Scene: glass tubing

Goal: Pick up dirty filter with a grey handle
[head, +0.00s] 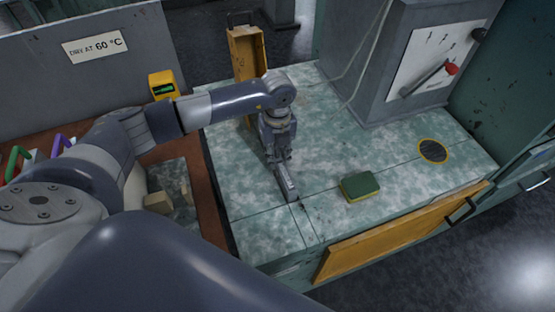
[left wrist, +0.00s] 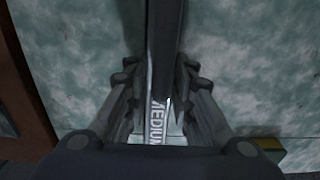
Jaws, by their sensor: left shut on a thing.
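My left gripper (head: 279,160) points down over the green-and-white worktop and is shut on a grey bar-like handle (head: 289,187). In the left wrist view the fingers (left wrist: 160,95) sit on both sides of this dark grey handle (left wrist: 165,35), which has a pale label reading "MEDIUM". The handle lies on or just above the worktop; I cannot tell which. I cannot make out a filter mesh or any dirt on it. My right gripper is not in view.
A green-and-yellow sponge (head: 360,187) lies right of the gripper. A yellow-rimmed dark round grate (head: 433,151) is farther right. A grey cabinet with a red-tipped lever (head: 451,69) stands behind. Green (head: 17,160) and purple (head: 59,145) handles show left.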

